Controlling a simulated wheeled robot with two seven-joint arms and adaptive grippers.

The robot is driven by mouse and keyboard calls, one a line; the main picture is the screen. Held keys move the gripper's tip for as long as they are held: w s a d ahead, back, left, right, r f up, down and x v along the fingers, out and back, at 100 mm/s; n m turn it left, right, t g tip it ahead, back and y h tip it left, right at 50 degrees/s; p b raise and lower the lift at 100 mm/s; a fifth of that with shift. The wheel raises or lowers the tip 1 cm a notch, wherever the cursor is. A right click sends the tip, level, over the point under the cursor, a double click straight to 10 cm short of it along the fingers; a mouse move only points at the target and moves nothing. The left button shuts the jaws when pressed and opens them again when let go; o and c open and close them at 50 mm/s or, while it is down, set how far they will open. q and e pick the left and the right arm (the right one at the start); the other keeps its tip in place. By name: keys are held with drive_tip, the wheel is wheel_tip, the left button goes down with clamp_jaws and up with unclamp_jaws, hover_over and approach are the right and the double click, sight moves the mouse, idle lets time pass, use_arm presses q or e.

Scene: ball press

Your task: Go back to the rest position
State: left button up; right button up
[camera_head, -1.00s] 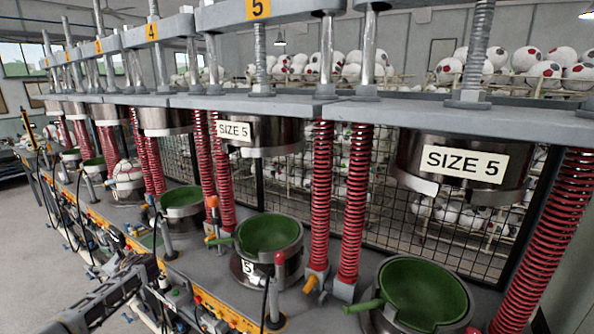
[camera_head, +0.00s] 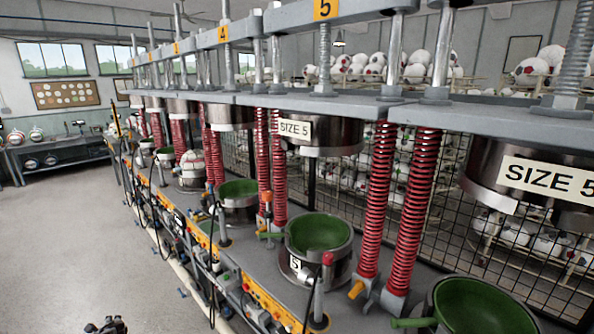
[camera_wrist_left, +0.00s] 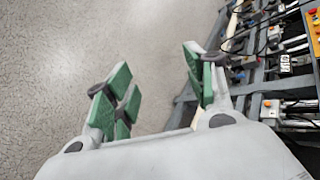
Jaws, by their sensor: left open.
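My left gripper (camera_wrist_left: 158,78) shows in the left wrist view. Its green-padded fingers are spread wide with only bare floor between them, so it is open and empty. The press bench is to its right, apart from the fingers. In the head view only a small dark part of my left arm or gripper peeks in at the bottom left edge, in front of the bench. My right gripper is not in view.
A row of ball presses with green bowls (camera_head: 320,233) and red springs (camera_head: 375,200) runs along the bench. A white ball (camera_head: 191,163) sits at a farther press. Grey floor (camera_head: 70,225) is open on the left. A worktable (camera_head: 60,152) stands at the far left.

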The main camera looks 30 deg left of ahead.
use_arm(q)
drive_tip(key=s+a+f+n+h, duration=0.1)
drive_tip(key=s+f+n, duration=0.2)
drive_tip(key=s, duration=0.6)
drive_tip(key=s+d+f+n+h, duration=0.1)
drive_tip(key=s+d+f+h, duration=0.15)
drive_tip(key=d+f, duration=0.75)
drive_tip(key=s+d+f+h, duration=0.1)
drive_tip(key=s+d+f, duration=0.2)
drive_tip(key=d+f, duration=0.7)
drive_tip(key=s+d+f+h+b, duration=0.1)
drive_tip(key=d+f, duration=0.4)
drive_tip(key=d, duration=1.1)
drive_tip(key=s+d+f+n+h+b, duration=0.1)
drive_tip(key=d+f, duration=0.4)
drive_tip(key=d, duration=1.1)
drive_tip(key=s+d+f+n+g+h+b, duration=0.1)
drive_tip(key=d+f, duration=0.4)
drive_tip(key=d, duration=1.1)
drive_tip(key=shift+s+d+h+b, duration=0.15)
drive_tip(key=shift+s+h+b, duration=0.5)
drive_tip(key=shift+h, duration=0.7)
drive_tip(key=shift+r, duration=0.1)
